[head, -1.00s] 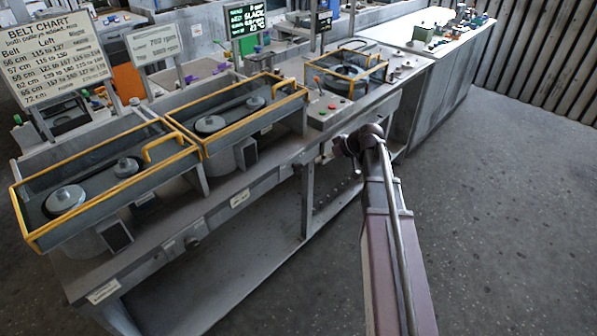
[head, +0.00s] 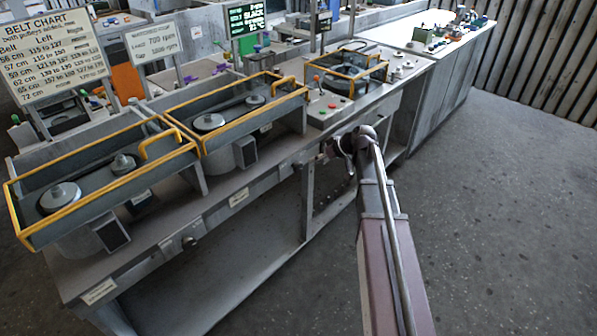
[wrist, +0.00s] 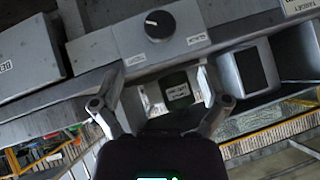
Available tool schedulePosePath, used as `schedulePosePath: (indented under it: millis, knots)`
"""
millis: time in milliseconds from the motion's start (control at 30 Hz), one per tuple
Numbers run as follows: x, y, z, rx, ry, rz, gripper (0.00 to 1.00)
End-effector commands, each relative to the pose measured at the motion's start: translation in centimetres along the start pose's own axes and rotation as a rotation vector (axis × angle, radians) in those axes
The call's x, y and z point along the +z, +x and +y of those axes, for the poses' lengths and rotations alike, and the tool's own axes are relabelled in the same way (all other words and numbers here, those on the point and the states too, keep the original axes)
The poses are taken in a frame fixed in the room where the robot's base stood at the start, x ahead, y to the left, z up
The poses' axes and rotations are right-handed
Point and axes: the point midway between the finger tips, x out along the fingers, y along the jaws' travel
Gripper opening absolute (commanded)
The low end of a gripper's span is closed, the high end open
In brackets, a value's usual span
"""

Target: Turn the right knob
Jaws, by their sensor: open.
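A round black knob (wrist: 159,25) with a white mark shows at the top of the wrist view, on a grey front face between small labels. I take it for the right knob; in the head view its spot is not clear behind my arm. My gripper (wrist: 160,74) is open and empty, its two fingers spread below the knob in the picture and apart from it. In the head view my gripper (head: 332,149) is small and partly hidden by the wrist, close to the bench front. Another knob (head: 189,242) sits on the bench front further left.
The long grey bench (head: 262,184) carries two yellow-railed belt housings (head: 155,148) and a control panel with buttons (head: 331,107). A belt chart (head: 55,56) stands at the left. A grey box (wrist: 248,68) juts out right of the fingers in the wrist view. The floor at right is clear.

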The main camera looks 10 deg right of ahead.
Motion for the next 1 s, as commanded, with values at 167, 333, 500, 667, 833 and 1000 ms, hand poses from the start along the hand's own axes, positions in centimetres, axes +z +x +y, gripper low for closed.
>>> schedulePosePath:
  millis: [167,333,500,667,833,1000]
  knots:
    - [0.2,2.5,0.1,-0.002,0.000,-0.001,0.95]
    - [0.2,4.4,0.2,-0.001,0.000,0.000,0.95]
    - [0.2,6.4,0.1,-0.001,0.000,0.000,0.95]
    - [0.2,8.1,0.1,-0.001,0.000,-0.001,0.95]
    - [0.1,9.5,0.1,0.000,0.000,0.000,0.95]
    - [0.1,10.2,0.1,0.000,0.001,0.000,0.95]
